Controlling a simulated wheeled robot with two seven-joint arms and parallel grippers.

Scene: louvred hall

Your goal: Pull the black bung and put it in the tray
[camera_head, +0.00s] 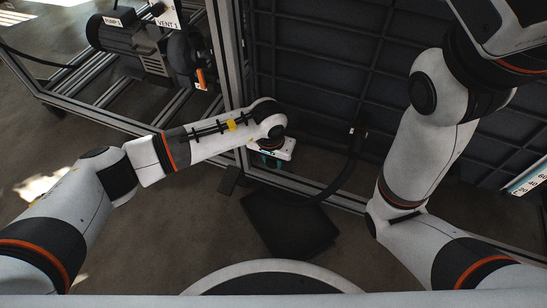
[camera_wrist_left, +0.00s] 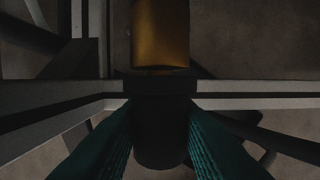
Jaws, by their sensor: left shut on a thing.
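My left gripper (camera_head: 268,161) is low beside the metal frame in the head view, its teal fingers partly hidden by the wrist. In the left wrist view its two teal ribbed fingers (camera_wrist_left: 160,138) are shut on the black bung (camera_wrist_left: 160,115), a dark round-ended piece with a wider rim. An amber cylinder (camera_wrist_left: 160,35) meets that rim in the picture; I cannot tell whether the bung is seated in it or apart. A black square, tray-like thing (camera_head: 290,226) lies on the floor in the head view. My right arm is at the right; its gripper is out of view.
A motor-like pump (camera_head: 137,45) labelled PUMP 1 stands on the metal frame (camera_head: 228,62) at the upper left. A dark ribbed panel (camera_head: 320,75) fills the back. A black hose (camera_head: 347,165) hangs near the square.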

